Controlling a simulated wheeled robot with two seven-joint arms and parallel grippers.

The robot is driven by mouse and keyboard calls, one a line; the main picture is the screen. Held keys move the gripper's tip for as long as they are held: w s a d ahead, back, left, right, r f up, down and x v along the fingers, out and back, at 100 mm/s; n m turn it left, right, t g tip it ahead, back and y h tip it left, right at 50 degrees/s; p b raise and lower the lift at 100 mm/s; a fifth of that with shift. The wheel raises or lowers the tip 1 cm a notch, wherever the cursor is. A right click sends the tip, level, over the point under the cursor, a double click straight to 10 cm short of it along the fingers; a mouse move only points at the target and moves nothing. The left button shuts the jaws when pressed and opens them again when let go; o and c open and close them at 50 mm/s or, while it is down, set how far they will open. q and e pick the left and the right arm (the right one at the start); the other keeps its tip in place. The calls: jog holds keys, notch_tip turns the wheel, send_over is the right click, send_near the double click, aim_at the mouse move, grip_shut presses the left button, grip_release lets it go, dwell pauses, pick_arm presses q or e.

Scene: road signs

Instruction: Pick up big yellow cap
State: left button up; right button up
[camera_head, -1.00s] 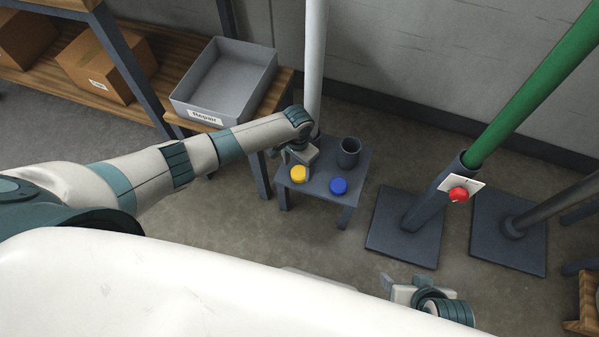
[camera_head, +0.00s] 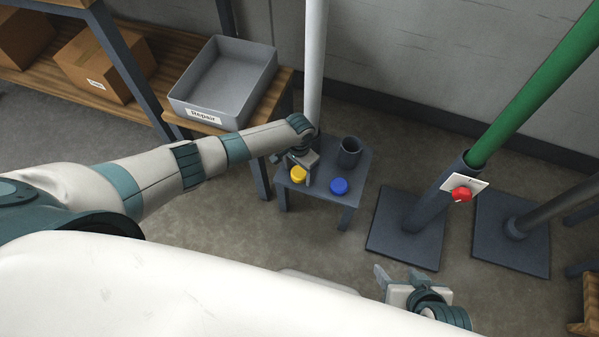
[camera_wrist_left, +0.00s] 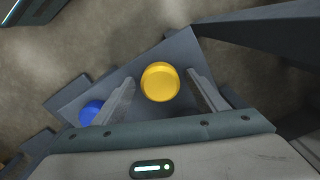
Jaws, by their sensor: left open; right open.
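The big yellow cap (camera_head: 298,174) rests on a small dark grey table (camera_head: 325,187), near its left front edge. In the left wrist view the yellow cap (camera_wrist_left: 160,82) lies between the two fingers of my left gripper (camera_wrist_left: 163,92), with a gap on each side. My left gripper (camera_head: 304,172) is open and empty, low over the table at the cap. My right gripper (camera_head: 400,281) is open and empty, away from the table at the lower right.
A blue cap (camera_head: 339,186) sits to the right of the yellow cap. A dark cup (camera_head: 349,153) stands behind them. A white pole (camera_head: 315,70) rises behind the table. A grey bin (camera_head: 225,78) labelled Repair is at the left. A green pole (camera_head: 530,90) stands right.

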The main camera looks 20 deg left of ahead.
aim_at(299, 172)
pick_arm(q)
jog(key=c, duration=1.1)
jog(key=shift+r, duration=0.1)
jog(key=shift+r, duration=0.5)
notch_tip(299, 172, up, 9)
jog(key=p, duration=0.2)
jog(key=shift+p, duration=0.35)
pick_arm(e)
jog(key=d, duration=0.1)
jog(key=s+d+g+h, duration=0.1)
jog(key=s+d+g, duration=0.1)
jog(key=shift+s+d+f, duration=0.1)
jog(key=shift+s+d, duration=0.15)
